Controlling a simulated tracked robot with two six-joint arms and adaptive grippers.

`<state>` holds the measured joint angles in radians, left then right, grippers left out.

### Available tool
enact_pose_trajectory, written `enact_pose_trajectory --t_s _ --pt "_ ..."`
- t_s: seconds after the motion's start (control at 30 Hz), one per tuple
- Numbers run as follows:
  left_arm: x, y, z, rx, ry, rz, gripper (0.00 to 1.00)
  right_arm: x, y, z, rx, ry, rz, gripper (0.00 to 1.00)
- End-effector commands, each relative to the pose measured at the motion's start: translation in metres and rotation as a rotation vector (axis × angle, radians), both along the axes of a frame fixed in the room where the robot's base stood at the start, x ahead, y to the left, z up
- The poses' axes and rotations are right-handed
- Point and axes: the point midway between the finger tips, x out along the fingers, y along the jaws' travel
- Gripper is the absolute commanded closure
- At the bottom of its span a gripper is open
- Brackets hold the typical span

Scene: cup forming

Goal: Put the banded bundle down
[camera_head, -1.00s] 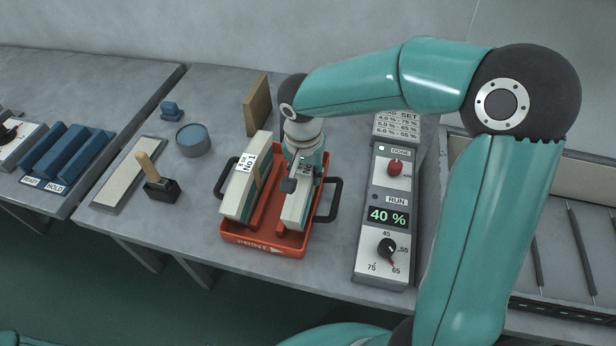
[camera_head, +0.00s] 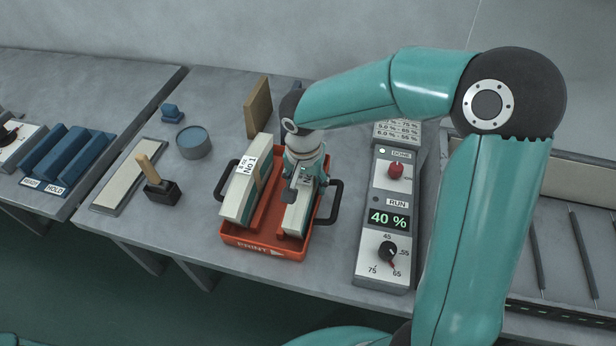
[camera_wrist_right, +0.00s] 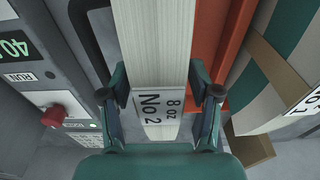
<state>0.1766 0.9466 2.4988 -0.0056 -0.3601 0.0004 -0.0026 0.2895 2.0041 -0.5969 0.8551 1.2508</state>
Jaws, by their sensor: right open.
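The No 2 bundle (camera_head: 296,218), a pale stack with an "8 oz No 2" label, stands in the right side of the orange-red PRINT tray (camera_head: 262,247). My right gripper (camera_head: 305,187) is over this bundle. In the right wrist view, the open fingers of the right gripper (camera_wrist_right: 162,96) stand on either side of the No 2 bundle (camera_wrist_right: 153,45), by its label. The No 1 bundle (camera_head: 238,198), with a brown band, leans in the left side of the tray. My left gripper is out of view.
A control box (camera_head: 385,225) reading 40 % stands right of the tray, close to its black handle (camera_head: 334,203). A brown board (camera_head: 258,108), a round blue-grey tin (camera_head: 193,142) and a wooden-handled stamp (camera_head: 160,185) stand behind and left.

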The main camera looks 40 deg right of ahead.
Motion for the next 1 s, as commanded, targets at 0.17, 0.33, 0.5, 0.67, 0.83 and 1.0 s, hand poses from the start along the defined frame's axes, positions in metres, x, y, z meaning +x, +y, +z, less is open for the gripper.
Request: enact_pose_trajectory --t_s 0.17,0.33,0.5,0.67,0.83,1.0 --pt "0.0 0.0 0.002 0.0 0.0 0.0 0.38 0.0 0.001 0.01 0.0 -0.004 -0.001 0.38" --pt "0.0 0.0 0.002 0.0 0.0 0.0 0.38 -0.002 0.003 0.038 0.001 -0.007 0.0 0.38" --pt "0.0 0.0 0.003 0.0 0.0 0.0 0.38 -0.005 0.006 0.073 0.001 -0.006 0.0 0.38" --pt "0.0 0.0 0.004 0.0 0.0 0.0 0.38 -0.007 0.009 0.101 0.001 -0.004 -0.001 0.38" --pt "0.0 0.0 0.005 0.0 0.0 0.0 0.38 -0.009 0.01 0.117 0.001 -0.002 -0.002 0.38" --pt "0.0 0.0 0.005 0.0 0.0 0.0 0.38 -0.01 0.01 0.121 0.0 0.0 -0.002 0.38"
